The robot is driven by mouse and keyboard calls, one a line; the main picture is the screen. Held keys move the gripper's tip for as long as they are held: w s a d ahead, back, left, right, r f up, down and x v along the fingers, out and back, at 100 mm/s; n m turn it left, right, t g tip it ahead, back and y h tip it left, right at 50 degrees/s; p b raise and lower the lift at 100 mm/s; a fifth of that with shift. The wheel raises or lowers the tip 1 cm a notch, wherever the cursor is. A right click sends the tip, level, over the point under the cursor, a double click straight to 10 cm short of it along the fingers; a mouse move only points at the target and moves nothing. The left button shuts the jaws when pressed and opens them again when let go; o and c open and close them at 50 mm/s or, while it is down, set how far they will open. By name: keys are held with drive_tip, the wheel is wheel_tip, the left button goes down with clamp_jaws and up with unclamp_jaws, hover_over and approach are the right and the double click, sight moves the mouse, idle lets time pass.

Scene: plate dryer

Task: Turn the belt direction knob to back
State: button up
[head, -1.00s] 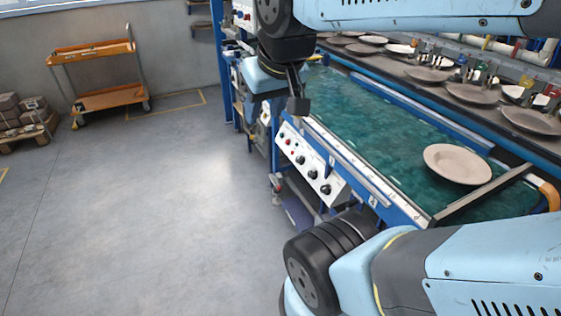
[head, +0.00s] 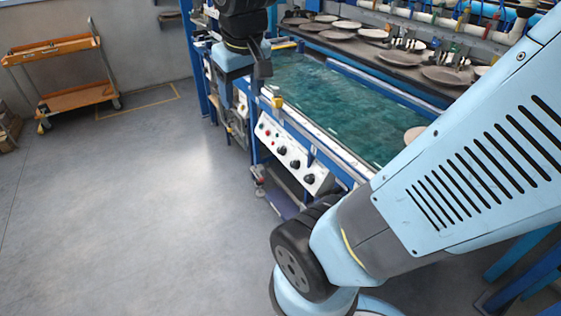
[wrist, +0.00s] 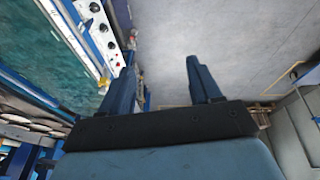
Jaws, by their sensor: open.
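A white control panel (head: 291,153) sits on the front side of the plate dryer, below the green belt (head: 335,105). It carries several black knobs, among them one in its middle (head: 282,150), one further right (head: 295,164) and one at the right end (head: 309,179). I cannot read which is the belt direction knob, nor where any knob points. The panel also shows at the upper left of the wrist view (wrist: 95,22). My gripper (head: 262,82) is near the panel's left end, above it in the picture. In the wrist view its fingers are apart and empty, over floor.
The belt's metal front rail (head: 325,137) runs above the panel. An orange cart (head: 70,75) stands at the far left. The grey floor (head: 130,220) in front of the dryer is clear.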

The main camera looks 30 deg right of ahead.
drive_tip(key=w+d+f+n+g+h, duration=0.2)
drive_tip(key=w+d+f+g, duration=0.2)
drive_tip(key=w+f, duration=0.65)
drive_tip(key=w+d+f+n+g+h, duration=0.2)
drive_tip(key=w+d+f+g+h, duration=0.15)
drive_tip(key=w+f, duration=0.65)
drive_tip(key=n+t+h, duration=0.3)
drive_tip(key=n+h, duration=0.9)
drive_tip(key=n, duration=0.1)
approach(292, 164)
drive_tip(key=d, duration=0.8)
drive_tip(key=shift+s+d, duration=0.15)
drive_tip(key=shift+s, duration=0.1)
drive_tip(key=c, duration=1)
drive_tip(key=shift+m, duration=0.3)
